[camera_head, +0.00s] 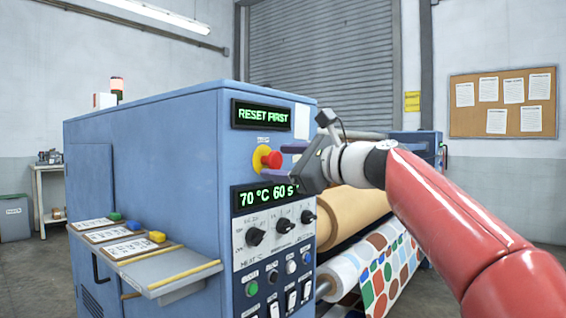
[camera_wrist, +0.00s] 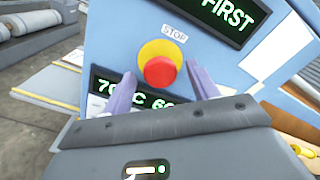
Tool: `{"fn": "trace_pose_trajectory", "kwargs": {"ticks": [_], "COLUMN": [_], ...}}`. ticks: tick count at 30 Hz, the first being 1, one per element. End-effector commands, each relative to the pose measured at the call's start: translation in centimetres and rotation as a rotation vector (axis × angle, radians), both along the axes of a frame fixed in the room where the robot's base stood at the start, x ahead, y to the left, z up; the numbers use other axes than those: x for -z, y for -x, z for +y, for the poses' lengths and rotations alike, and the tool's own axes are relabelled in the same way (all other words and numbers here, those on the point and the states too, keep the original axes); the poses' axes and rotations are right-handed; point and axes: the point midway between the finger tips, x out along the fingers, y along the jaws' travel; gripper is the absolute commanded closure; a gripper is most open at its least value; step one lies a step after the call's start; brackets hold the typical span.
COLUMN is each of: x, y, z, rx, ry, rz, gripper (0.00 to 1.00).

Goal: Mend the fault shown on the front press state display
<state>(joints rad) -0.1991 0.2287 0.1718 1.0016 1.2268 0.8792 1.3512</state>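The front state display (camera_head: 262,115) on the blue press reads "RESET FIRST" in green. In the wrist view it is cut off, with "FIRST" (camera_wrist: 228,14) showing. Below it is a red stop button (camera_head: 271,160) on a yellow ring, under a "STOP" label. My gripper (camera_head: 288,162) is level with the button, pointing at the panel from the right. In the wrist view its two purple fingers (camera_wrist: 160,88) stand apart on either side of the red button (camera_wrist: 160,71), with nothing held between them. I cannot tell whether the fingers touch the button.
A second display (camera_head: 267,194) reads "70 °C 60 s". Below it are several black knobs (camera_head: 256,236), a green button (camera_head: 251,288) and switches. A side shelf (camera_head: 160,270) holds cards and coloured blocks. Patterned fabric (camera_head: 385,275) and rolls lie right of the panel, under my arm.

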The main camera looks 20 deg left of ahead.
Motion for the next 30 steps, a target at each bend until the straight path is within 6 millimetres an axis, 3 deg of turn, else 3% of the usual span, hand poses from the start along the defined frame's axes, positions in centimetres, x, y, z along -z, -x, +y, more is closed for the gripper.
{"fn": "trace_pose_trajectory", "kwargs": {"ticks": [7,15,21,30], "x": [0.0,0.1,0.0,0.0], "y": [0.3,2.0,2.8,3.0], "z": [-0.8,-5.0,-7.0,-7.2], "rx": [0.002,0.004,0.002,0.000], "ry": [-0.001,0.000,0.000,0.000], "rz": [0.000,-0.001,-0.001,0.000], "gripper": [0.41,0.41,0.41,0.41]}}
